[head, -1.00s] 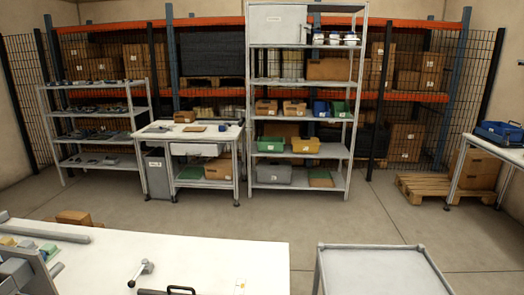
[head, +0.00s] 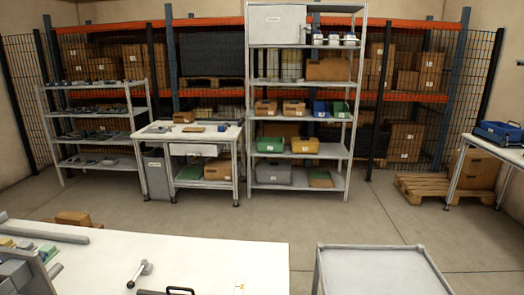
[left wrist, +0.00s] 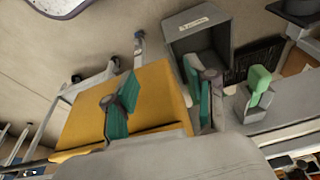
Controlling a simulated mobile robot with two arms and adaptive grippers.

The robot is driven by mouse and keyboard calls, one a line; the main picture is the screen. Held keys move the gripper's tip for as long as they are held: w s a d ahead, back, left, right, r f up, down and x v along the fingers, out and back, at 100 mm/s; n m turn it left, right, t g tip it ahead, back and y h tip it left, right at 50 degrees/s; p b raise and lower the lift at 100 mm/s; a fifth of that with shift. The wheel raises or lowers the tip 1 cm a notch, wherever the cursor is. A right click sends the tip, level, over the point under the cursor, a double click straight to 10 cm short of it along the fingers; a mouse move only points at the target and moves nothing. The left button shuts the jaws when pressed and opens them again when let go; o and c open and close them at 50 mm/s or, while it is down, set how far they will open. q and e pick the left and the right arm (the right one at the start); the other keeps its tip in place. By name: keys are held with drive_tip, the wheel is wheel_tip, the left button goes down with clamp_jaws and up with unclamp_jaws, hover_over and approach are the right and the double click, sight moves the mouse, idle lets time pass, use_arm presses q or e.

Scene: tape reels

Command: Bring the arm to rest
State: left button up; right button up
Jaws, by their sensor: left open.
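My left gripper (left wrist: 161,99) shows in the left wrist view. Its two teal-padded fingers stand well apart, with nothing held between them. A yellow box-like thing (left wrist: 150,88) lies behind the fingers; I cannot tell how far off it is. A grey open box with a white label (left wrist: 199,29) is just beyond the right finger. A green piece (left wrist: 260,84) stands in a grey holder to the right. Neither gripper shows in the head view. No tape reel can be made out clearly.
A white worktable (head: 200,262) fills the lower left of the head view, with a small metal handle-like tool (head: 140,271) on it. A grey table (head: 380,272) stands to its right. Shelving with bins (head: 300,165) is at the back.

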use_arm(q)
drive_tip(key=s+f+g, duration=0.1)
drive_tip(key=s+f, duration=0.2)
drive_tip(key=f, duration=0.6)
drive_tip(key=s+f, duration=0.3)
drive_tip(key=f, duration=0.6)
drive_tip(key=s+a+f+g, duration=0.1)
drive_tip(key=s+a+f, duration=0.2)
drive_tip(key=s+f, duration=0.8)
drive_tip(key=s, duration=0.2)
drive_tip(key=shift+s+a, duration=0.15)
drive_tip(key=shift+s, duration=0.2)
